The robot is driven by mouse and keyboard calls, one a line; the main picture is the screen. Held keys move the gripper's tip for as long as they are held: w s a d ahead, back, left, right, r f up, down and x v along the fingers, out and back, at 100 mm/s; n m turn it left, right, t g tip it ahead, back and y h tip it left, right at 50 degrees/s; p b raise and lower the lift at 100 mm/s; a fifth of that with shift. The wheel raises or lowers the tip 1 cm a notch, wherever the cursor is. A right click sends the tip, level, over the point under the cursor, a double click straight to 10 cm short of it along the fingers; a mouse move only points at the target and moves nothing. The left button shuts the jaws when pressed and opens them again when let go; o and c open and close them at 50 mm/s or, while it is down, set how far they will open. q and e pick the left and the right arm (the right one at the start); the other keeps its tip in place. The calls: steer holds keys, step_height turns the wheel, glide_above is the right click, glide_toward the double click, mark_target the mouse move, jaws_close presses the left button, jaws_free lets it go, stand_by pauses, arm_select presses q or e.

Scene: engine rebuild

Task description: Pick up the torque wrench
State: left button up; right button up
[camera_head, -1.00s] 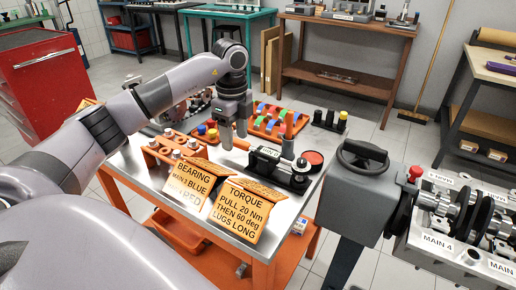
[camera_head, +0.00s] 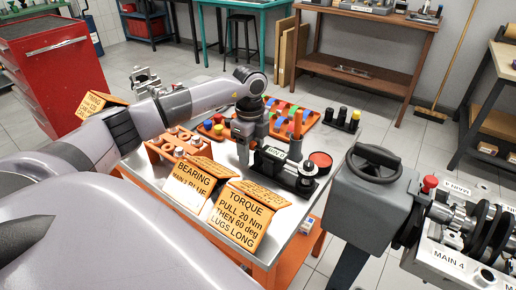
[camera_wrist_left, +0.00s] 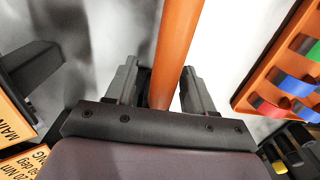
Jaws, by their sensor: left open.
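In the left wrist view an orange handle (camera_wrist_left: 177,45) runs between the two fingers. My left gripper (camera_head: 245,162) is open, pointing down at the handle end; its fingers also show in the left wrist view (camera_wrist_left: 155,88), one on each side of the handle. Clear gaps to the fingers are hard to judge. My right gripper is out of view.
The orange TORQUE sign (camera_head: 240,215) and BEARING sign (camera_head: 188,185) stand at the bench's front. An orange rack (camera_head: 165,150) is left of the gripper. An orange tray (camera_head: 318,118) of coloured parts lies behind.

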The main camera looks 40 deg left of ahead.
arm_select(q)
jaws_close()
steer(key=shift+w, duration=0.1)
steer(key=shift+r, duration=0.15)
step_height(320, 180, up, 20)
steer(key=p, duration=0.2)
stand_by(0.4)
steer(key=c, duration=0.6)
jaws_free()
jaws_close()
